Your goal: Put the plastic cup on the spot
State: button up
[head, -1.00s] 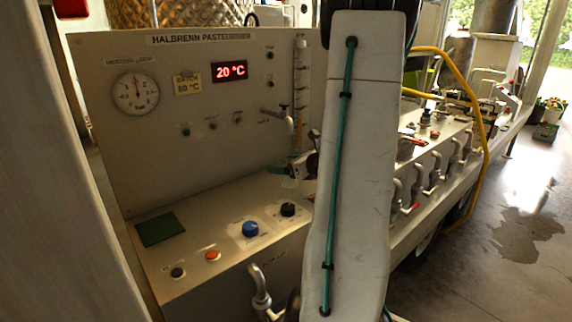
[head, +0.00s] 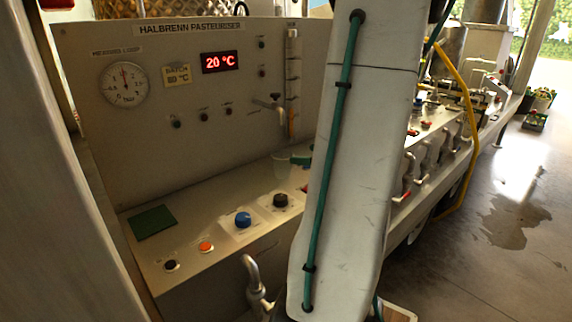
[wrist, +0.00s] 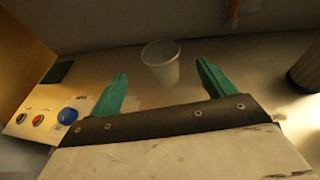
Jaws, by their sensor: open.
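The translucent plastic cup (head: 283,164) stands upright on the machine's ledge, below the small tap. In the wrist view the cup (wrist: 161,66) is just ahead of my gripper (wrist: 161,72), between the lines of its two green fingers. The fingers are apart with nothing held. In the head view my arm hides most of the gripper; only a bit of green shows just right of the cup. A dark green square, likely the spot, (head: 152,222) lies flat and bare at the ledge's left end; it also shows at the left in the wrist view (wrist: 57,72).
A black knob (head: 280,200), a blue knob (head: 243,219) and an orange button (head: 206,246) stand along the ledge's front, between cup and green square. The tap (head: 270,103) juts from the back panel. A dark cylinder (wrist: 305,70) is at right in the wrist view.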

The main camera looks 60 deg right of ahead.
jog(key=w+a+r+n+g+y, duration=0.1)
jog(key=w+a+n+g+y, duration=0.15)
jog(key=a+n, duration=0.5)
jog(key=w+a+r+n+g+y, duration=0.2)
jog(key=a+n+g+y, duration=0.15)
jog(key=a, duration=0.75)
jog(key=w+a+r+n+g+y, duration=0.1)
jog(key=w+a+n+g+y, duration=0.15)
jog(key=a+n, duration=0.55)
jog(key=s+a+r+n+g+h, duration=0.1)
jog(key=s+a+n+g+h, duration=0.3)
jog(key=s+a+n+h, duration=0.3)
jog(key=shift+s+a+n+g, duration=0.35)
jog(key=shift+s+a+n, duration=2.75)
jog(key=shift+n, duration=2.4)
jog(key=shift+w+a+r, duration=0.1)
jog(key=shift+w+a, duration=0.25)
